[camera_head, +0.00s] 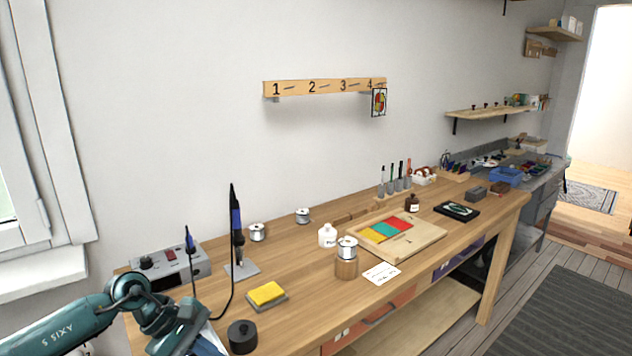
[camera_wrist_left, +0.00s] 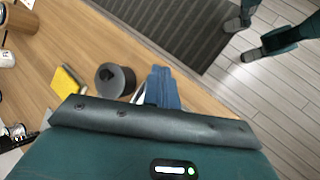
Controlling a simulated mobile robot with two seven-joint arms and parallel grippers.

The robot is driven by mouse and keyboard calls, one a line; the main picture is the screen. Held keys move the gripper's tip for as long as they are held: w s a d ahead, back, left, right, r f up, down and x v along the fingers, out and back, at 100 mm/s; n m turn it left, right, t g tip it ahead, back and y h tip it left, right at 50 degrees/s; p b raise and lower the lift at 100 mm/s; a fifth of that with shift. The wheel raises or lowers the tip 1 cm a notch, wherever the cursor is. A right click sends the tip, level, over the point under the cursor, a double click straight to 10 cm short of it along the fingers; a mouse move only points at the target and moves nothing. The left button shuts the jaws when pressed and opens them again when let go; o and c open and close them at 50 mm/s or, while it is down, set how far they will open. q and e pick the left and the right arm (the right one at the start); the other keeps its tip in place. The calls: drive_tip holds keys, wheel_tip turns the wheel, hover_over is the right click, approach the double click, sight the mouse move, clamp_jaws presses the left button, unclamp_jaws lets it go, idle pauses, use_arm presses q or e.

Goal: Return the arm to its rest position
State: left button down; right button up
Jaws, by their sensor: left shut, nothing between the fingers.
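My left arm (camera_head: 75,325) comes in from the lower left in the head view, a teal arm bent at the near left end of the workbench (camera_head: 315,270). My left gripper (camera_head: 208,346) is partly cut off by the bottom edge. The pot also shows in the head view (camera_head: 242,338), just right of the gripper.
A yellow sponge (camera_head: 267,292), a soldering iron in its stand (camera_head: 237,230) and a grey power unit (camera_head: 170,268) are near my left arm. A wooden tray (camera_head: 425,240) and a metal-topped jar (camera_head: 346,265) stand farther along. A window (camera_head: 22,140) is at left.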

use_arm(q)
drive_tip(key=s+d+r+n+t+h, duration=0.25)
drive_tip(key=d+n+h, duration=0.25)
drive_tip(key=d+n, duration=0.35)
drive_tip(key=s+d+r+n+t+h, duration=0.1)
drive_tip(key=s+d+n+t+h, duration=0.3)
drive_tip(key=d+n, duration=0.45)
drive_tip(key=s+a+f+m+t+y, duration=0.1)
drive_tip(key=s+a+f+m+y, duration=0.2)
drive_tip(key=m, duration=0.7)
drive_tip(key=s+a+f+m+t+y+p, duration=0.1)
drive_tip(key=s+a+f+m+y, duration=0.2)
drive_tip(key=s+f+m+y, duration=0.2)
drive_tip(key=s+a+f+m+t+y, duration=0.1)
drive_tip(key=s+a+f+m+y, duration=0.3)
drive_tip(key=m, duration=1.2)
wheel_tip(320, 180, down, 5)
drive_tip(key=shift+s+r+m+y, duration=0.1)
drive_tip(key=shift+s+m+y, duration=0.35)
drive_tip(key=shift+s, duration=0.6)
